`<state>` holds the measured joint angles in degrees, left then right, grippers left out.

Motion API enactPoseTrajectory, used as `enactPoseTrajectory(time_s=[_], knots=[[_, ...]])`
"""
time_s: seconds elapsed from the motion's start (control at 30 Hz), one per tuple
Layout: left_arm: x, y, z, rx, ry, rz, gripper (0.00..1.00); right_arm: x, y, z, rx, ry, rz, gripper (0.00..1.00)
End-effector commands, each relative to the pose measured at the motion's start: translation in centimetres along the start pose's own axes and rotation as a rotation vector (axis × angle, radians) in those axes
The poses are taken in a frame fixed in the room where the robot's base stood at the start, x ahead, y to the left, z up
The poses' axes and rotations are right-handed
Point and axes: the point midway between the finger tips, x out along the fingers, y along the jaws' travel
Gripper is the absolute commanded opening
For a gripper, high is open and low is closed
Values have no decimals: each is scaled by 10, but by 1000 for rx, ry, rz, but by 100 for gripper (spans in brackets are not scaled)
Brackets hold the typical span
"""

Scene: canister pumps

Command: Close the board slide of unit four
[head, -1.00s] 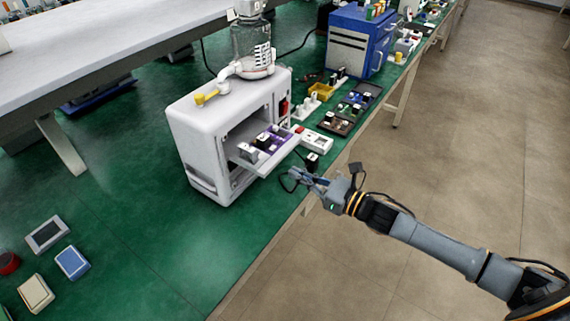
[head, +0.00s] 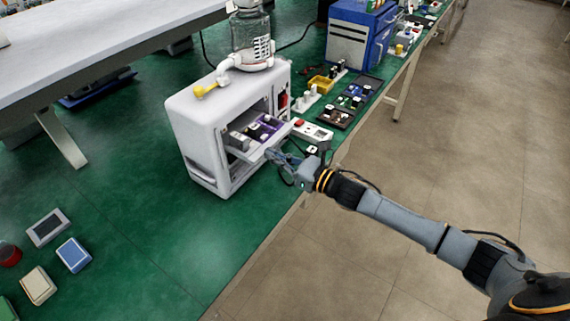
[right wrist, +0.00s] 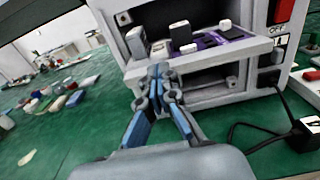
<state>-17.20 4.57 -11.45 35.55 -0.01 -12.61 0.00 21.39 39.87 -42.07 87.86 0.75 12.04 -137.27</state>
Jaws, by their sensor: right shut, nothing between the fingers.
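The white pump unit (head: 190,120) stands on the green bench with its front opening facing right. Its board slide (head: 284,132) is partly out and carries a purple board (head: 257,130) with dark and white parts on it. My right gripper (head: 271,154) is shut and empty at the front edge of the slide. In the right wrist view, the shut fingertips (right wrist: 158,72) are at the front lip of the slide (right wrist: 225,54), seemingly touching it. The purple board (right wrist: 195,43) shows behind the lip. My left gripper is not in view. No unit number is readable.
A glass canister (head: 250,42) stands on top of the unit. A white socket strip (head: 313,131), a yellow bin (head: 321,83) and a dark parts tray (head: 352,102) lie to the right. A black plug with a cable (right wrist: 303,133) sits right of the gripper.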

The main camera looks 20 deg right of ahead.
Motion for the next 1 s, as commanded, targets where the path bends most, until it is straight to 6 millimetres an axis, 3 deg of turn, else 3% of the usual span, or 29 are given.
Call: enactPoseTrajectory(time_s=[0.03,0.2,0.4,1.0], knots=[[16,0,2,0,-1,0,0,17,1,-5,-3,-9,2,0],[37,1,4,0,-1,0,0,60,1,-4,-3,-7,1,0],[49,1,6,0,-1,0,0,93,0,-1,-2,-4,0,0],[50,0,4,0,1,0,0,98,-3,4,-2,-7,-1,0]])
